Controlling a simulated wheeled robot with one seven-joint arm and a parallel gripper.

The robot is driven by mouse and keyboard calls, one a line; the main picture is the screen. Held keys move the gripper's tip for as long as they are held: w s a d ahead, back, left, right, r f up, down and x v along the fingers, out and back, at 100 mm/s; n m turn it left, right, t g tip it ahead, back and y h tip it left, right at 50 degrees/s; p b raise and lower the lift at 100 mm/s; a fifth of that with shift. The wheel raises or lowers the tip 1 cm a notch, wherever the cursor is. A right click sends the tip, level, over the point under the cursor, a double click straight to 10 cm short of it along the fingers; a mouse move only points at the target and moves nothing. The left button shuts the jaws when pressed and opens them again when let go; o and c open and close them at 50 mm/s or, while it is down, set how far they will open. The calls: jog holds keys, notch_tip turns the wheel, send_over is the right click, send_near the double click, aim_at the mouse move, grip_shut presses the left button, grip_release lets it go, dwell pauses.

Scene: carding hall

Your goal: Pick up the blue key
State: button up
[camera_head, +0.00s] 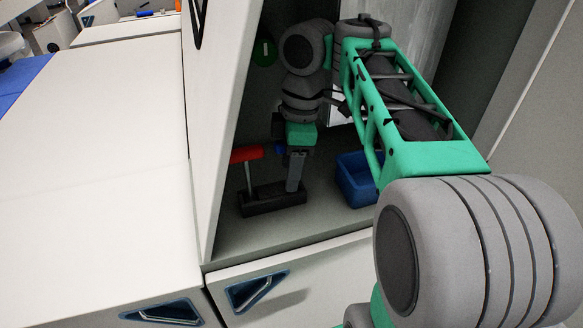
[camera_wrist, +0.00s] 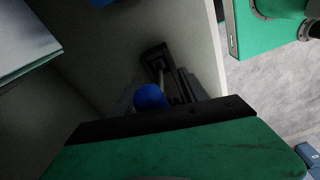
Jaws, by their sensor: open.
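The blue key shows in the head view only as a small blue patch (camera_head: 280,149), mostly hidden by my gripper (camera_head: 294,185). In the wrist view its round blue end (camera_wrist: 150,97) sits just past the dark edge of my gripper's body, close to the jaws. My gripper points down inside the open cabinet, over a black block (camera_head: 273,201). Its fingers are open; whether they touch the key is hidden. A red key (camera_head: 246,154) with a grey stem stands upright in the left part of the block.
A blue bin (camera_head: 352,188) stands on the cabinet floor right of the block. The cabinet's left wall (camera_head: 215,120) is close to the red key. A green round part (camera_head: 264,52) is on the back. A white worktop (camera_head: 95,165) lies left.

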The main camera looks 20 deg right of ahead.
jog(key=shift+c, duration=0.3)
grip_shut()
dwell(0.5)
